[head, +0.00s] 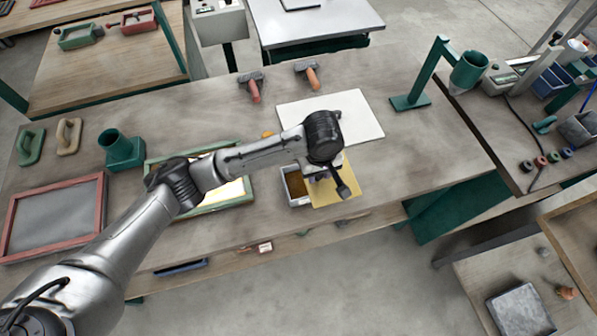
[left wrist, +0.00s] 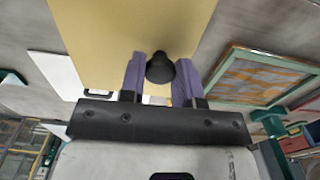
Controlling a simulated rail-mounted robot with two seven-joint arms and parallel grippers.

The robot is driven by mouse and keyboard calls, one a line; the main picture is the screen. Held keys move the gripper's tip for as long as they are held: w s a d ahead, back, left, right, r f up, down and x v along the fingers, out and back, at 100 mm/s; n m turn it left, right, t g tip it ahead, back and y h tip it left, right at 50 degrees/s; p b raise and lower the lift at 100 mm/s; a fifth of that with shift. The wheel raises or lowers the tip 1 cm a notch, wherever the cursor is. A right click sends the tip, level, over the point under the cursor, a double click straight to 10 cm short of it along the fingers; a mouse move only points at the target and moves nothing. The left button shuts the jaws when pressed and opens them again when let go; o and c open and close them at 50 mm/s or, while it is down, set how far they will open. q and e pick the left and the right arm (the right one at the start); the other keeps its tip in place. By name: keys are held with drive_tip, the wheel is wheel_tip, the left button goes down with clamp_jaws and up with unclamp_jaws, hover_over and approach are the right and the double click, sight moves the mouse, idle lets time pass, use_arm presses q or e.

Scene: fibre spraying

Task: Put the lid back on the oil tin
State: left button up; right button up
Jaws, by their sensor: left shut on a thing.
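My left gripper (head: 318,178) hangs over the workbench, and its fingertips are largely hidden by the wrist in the head view. In the left wrist view its two purple fingers (left wrist: 159,85) are shut on a small black knob-like piece (left wrist: 160,68). A flat yellow square (head: 335,192) lies beneath or behind the gripper; it also shows in the left wrist view (left wrist: 115,30). I cannot tell whether the knob is fixed to it. A pale open box-shaped container (head: 288,186) with brown contents stands just left of the yellow square. I cannot identify the oil tin or lid surely.
A white board (head: 360,115) lies behind the gripper, with two handled tools (head: 254,90) beyond it. A green-framed screen (head: 215,205) lies to the left, partly under my left arm. A green funnel holder (head: 122,150) stands farther left.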

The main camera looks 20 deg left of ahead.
use_arm(q)
drive_tip(key=w+a+f, duration=0.1)
drive_tip(key=a+f, duration=0.6)
drive_tip(key=f, duration=0.1)
drive_tip(key=shift+w, duration=0.35)
drive_tip(key=shift+f, duration=0.25)
drive_tip(key=shift+f, duration=0.4)
drive_tip(key=o, duration=1)
